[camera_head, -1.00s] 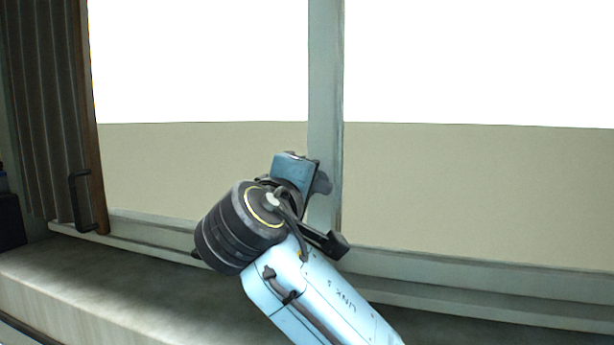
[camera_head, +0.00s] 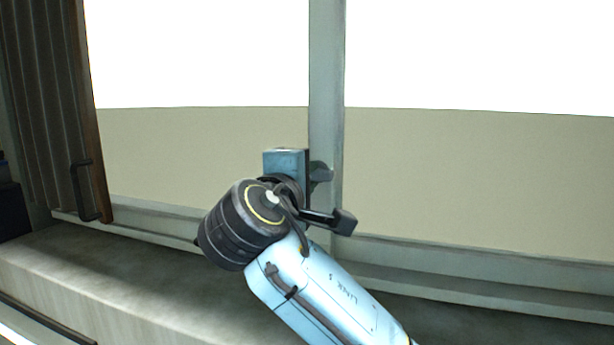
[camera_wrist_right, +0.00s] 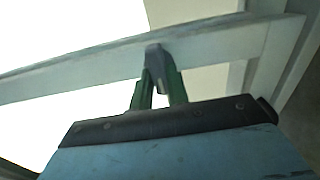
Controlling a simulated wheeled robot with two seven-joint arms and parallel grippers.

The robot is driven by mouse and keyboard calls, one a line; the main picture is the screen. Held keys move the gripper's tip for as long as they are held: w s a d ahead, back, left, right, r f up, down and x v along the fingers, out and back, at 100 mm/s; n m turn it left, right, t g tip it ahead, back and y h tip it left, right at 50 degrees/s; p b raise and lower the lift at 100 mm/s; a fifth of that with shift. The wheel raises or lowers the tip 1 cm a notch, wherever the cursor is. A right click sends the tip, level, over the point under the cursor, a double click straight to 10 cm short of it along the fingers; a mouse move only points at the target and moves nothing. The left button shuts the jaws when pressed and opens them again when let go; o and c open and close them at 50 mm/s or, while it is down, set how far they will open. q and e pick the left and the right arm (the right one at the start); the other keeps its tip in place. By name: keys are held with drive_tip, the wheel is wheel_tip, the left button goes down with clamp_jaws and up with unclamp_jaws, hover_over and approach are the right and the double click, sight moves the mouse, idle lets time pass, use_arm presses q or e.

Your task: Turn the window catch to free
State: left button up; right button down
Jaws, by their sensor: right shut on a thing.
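The window catch (camera_head: 321,172) is a small dark grey piece on the pale vertical window bar (camera_head: 327,80) in the head view. My right gripper (camera_head: 308,168) reaches it from the left, its blue-grey body hiding the fingers and part of the catch. In the right wrist view the grey catch (camera_wrist_right: 154,58) sits between the two green fingers of my right gripper (camera_wrist_right: 158,88), which are shut on it. The window bar (camera_wrist_right: 100,67) runs across behind it. The exact angle of the catch is hard to tell. My left gripper is not in view.
Window panes (camera_head: 200,150) lie on both sides of the bar. A sill (camera_head: 110,262) runs below, largely clear. At the left stands a ribbed panel with a brown edge and a dark handle (camera_head: 78,190).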

drive_tip(key=shift+r, duration=0.1)
drive_tip(key=c, duration=1.4)
unclamp_jaws()
drive_tip(key=shift+w+d, duration=0.1)
drive_tip(key=shift+o, duration=0.2)
drive_tip(key=v, duration=1.3)
drive_tip(key=shift+s+b, duration=0.2)
drive_tip(key=shift+b, duration=0.2)
drive_tip(key=shift+w, duration=0.1)
